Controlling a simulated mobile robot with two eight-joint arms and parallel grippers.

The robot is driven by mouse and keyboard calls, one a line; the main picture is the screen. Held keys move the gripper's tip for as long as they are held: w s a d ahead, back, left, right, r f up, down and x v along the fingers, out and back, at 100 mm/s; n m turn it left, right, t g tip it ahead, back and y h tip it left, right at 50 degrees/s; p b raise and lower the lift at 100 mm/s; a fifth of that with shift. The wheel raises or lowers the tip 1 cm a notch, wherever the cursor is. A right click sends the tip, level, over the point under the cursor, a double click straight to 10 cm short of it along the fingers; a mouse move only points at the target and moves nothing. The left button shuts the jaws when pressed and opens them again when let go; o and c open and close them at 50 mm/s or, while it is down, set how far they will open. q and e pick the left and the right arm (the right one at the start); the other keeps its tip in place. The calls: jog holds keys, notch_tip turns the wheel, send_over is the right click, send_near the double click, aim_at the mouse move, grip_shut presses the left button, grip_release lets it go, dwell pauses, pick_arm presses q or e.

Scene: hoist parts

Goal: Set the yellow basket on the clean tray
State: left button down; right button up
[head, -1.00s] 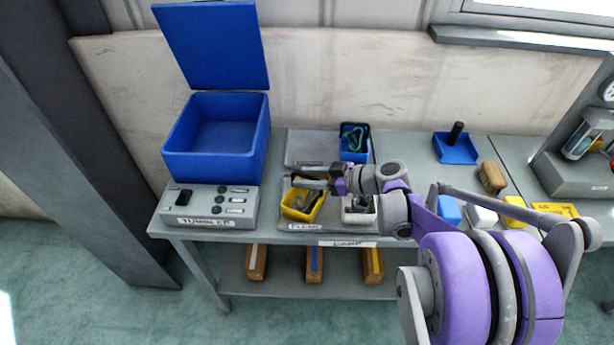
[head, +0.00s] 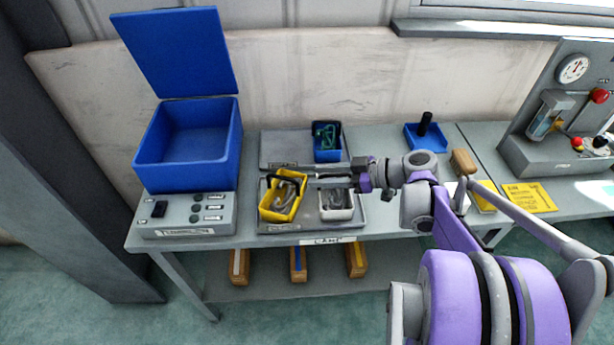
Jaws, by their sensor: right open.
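The yellow basket (head: 278,212) sits on the left part of the front grey tray (head: 312,226), turned at an angle, with grey metal parts inside and a dark handle at its back. The tray's label read as "CLEAN" in the earlier view. A white basket (head: 337,213) with grey parts stands on the same tray, to the right. My right gripper (head: 314,181) reaches in from the right, just right of the yellow basket's upper rim. Its jaws are open and nothing shows between them. My left gripper is out of view.
Behind is another grey tray (head: 283,150) with a blue basket (head: 327,155) holding something green. A large open blue bin (head: 190,165) and a grey control box (head: 185,215) stand left. A small blue holder (head: 426,140) and yellow sheets (head: 528,198) lie right.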

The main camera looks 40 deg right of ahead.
jog(key=s+a+f+m+g+h, duration=0.1)
jog(key=s+a+f+m+g, duration=0.2)
jog(key=a, duration=0.4)
jog(key=s+a+f+m+g+h, duration=0.1)
jog(key=s+a+f+g+h, duration=0.1)
jog(key=s+a+f, duration=0.3)
jog(key=s+a+f+m+h, duration=0.3)
jog(key=s+a+h, duration=0.1)
jog(key=s, duration=0.2)
jog(key=shift+a+g+h, duration=0.3)
jog(key=shift+h, duration=0.1)
